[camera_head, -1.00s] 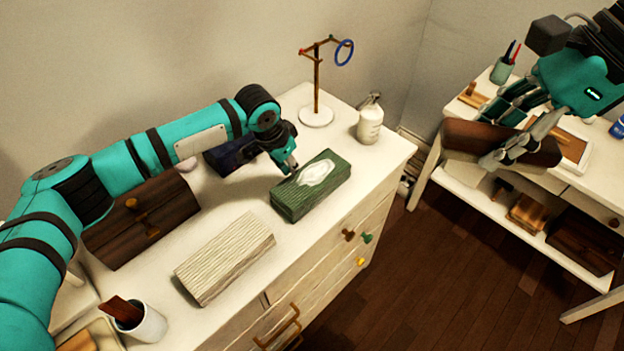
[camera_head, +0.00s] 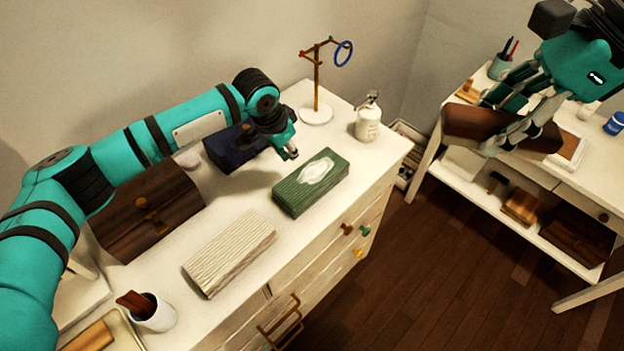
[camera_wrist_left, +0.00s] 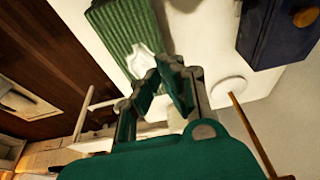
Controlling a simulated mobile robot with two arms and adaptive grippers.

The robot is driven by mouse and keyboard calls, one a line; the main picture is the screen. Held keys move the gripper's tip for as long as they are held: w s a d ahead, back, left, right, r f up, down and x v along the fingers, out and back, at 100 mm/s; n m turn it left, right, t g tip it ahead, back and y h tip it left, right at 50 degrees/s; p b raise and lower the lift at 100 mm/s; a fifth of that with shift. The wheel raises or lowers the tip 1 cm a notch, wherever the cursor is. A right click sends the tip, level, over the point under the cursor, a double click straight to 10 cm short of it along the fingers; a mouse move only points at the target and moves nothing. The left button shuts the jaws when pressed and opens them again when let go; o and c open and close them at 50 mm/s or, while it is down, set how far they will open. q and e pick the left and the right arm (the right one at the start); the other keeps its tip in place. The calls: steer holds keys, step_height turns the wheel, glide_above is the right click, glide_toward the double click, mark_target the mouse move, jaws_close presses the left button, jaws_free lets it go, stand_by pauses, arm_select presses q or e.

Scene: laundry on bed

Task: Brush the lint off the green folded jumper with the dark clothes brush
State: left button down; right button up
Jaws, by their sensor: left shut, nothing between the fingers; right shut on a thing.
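The green folded jumper (camera_head: 306,188) lies on the white dresser top, with a pale patch (camera_head: 321,171) on its upper face. It also shows in the left wrist view (camera_wrist_left: 122,28). My left gripper (camera_head: 291,154) is shut and empty, a little above and behind the jumper's far edge; its fingers (camera_wrist_left: 168,78) show in the left wrist view. My right gripper (camera_head: 497,147) is shut on a long dark brown block, seemingly the clothes brush (camera_head: 473,121), held up at the right, well away from the jumper. Its bristles cannot be made out.
A cream folded piece (camera_head: 228,252), a dark wooden box (camera_head: 142,208), a navy bundle (camera_head: 228,148) and a cup (camera_head: 157,315) share the dresser. A ring stand (camera_head: 316,112) and white bottle (camera_head: 368,124) stand at its far end. A floor gap separates it from a side table (camera_head: 600,170).

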arm_select(q)
steer(key=v, duration=1.1)
steer(key=shift+r, duration=0.25)
